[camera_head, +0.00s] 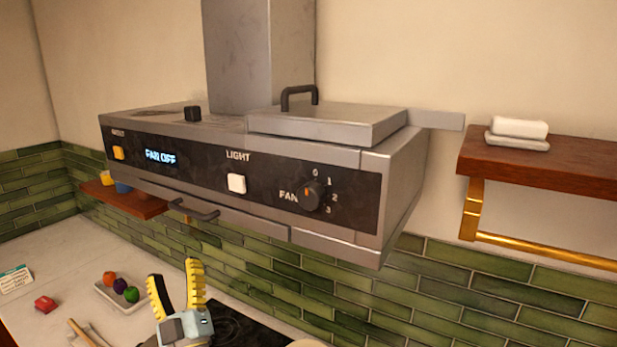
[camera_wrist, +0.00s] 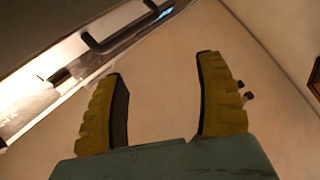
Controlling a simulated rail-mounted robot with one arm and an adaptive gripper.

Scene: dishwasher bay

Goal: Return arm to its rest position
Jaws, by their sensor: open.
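My gripper (camera_head: 176,284) shows at the bottom of the head view, its two yellow ribbed fingers pointing up and spread apart. Nothing is between them. It is below the front of the grey range hood (camera_head: 405,190), in front of the green tile wall and over the counter. In the wrist view my gripper (camera_wrist: 160,100) is also open and empty, with a plain cream surface behind the fingers. Most of my arm is out of view.
The hood overhangs the counter (camera_head: 50,260), with a dark handle (camera_head: 195,212) on its lower front. A wooden shelf (camera_head: 570,160) with a gold rail (camera_head: 540,249) juts out right.

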